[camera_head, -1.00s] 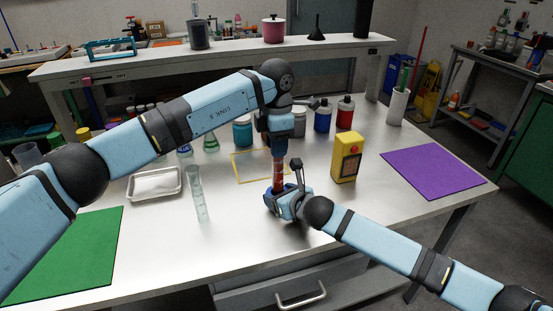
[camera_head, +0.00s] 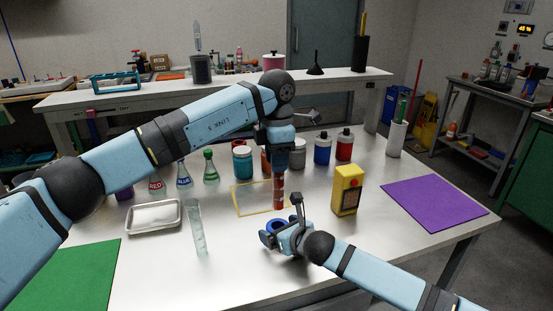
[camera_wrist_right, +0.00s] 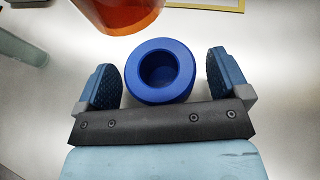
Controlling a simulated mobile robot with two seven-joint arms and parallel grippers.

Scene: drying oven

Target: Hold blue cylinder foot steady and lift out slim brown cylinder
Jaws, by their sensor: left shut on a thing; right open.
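The slim brown cylinder (camera_head: 278,191), reddish and see-through, hangs upright from my left gripper (camera_head: 278,166), which is shut on its upper part. Its lower end is clear of the blue cylinder foot (camera_head: 275,226), a round ring on the table. In the right wrist view the foot (camera_wrist_right: 160,97) shows an empty round hole, and the cylinder's end (camera_wrist_right: 118,12) is at the top edge. My right gripper (camera_wrist_right: 162,73) is open, one finger on each side of the foot, with gaps showing on both sides. In the head view this gripper (camera_head: 281,224) partly hides the foot.
A yellow box-shaped device (camera_head: 347,190) stands right of my right gripper. A clear glass cylinder (camera_head: 198,230) and a metal tray (camera_head: 154,216) are to the left. A yellow frame outline (camera_head: 240,210) lies behind the foot. Bottles (camera_head: 322,151) stand behind. A purple mat (camera_head: 432,200) is at right.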

